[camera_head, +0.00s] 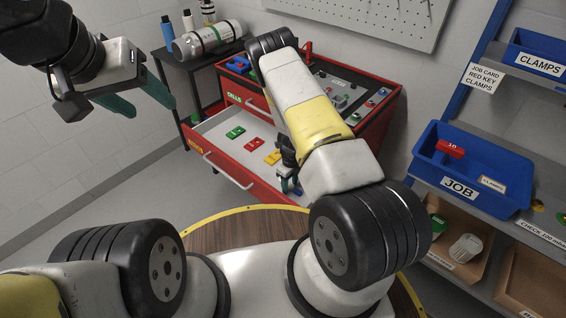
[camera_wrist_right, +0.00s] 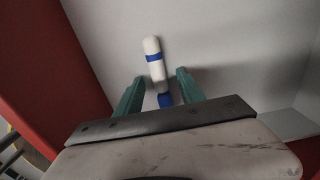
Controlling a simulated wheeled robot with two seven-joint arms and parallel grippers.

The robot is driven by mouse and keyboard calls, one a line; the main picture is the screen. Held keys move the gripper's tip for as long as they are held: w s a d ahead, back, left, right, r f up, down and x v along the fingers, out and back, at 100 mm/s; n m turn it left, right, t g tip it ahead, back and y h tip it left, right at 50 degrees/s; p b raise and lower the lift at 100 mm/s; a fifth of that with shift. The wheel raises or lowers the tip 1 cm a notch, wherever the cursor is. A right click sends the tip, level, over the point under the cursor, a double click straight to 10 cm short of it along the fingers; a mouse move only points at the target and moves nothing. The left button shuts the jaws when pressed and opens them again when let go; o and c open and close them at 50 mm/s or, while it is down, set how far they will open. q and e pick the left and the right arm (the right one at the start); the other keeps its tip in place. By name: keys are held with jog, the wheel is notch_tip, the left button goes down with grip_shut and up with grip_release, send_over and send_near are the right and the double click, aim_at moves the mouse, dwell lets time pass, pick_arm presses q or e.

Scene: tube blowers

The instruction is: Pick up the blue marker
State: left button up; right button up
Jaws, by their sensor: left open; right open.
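The blue marker (camera_wrist_right: 153,58), a white stick with a blue band and a blue lower end, lies on the grey drawer floor in the right wrist view. My right gripper (camera_wrist_right: 161,79) is open, with its green fingers on either side of the marker's lower part. A gap shows on each side, and nothing is gripped. In the head view my right gripper (camera_head: 289,181) is down in the open drawer, mostly covered by its arm; I cannot make out the marker there. My left gripper (camera_head: 152,108) is open and empty, raised at the upper left.
The open red drawer (camera_head: 222,172) holds a green block (camera_head: 235,132), a red block (camera_head: 254,144) and yellow pieces. Its red walls stand close to my right gripper. A blue JOB bin (camera_head: 470,185) is on the right shelf. A black side table with a cylinder (camera_head: 209,40) stands behind.

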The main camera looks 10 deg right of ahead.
grip_shut()
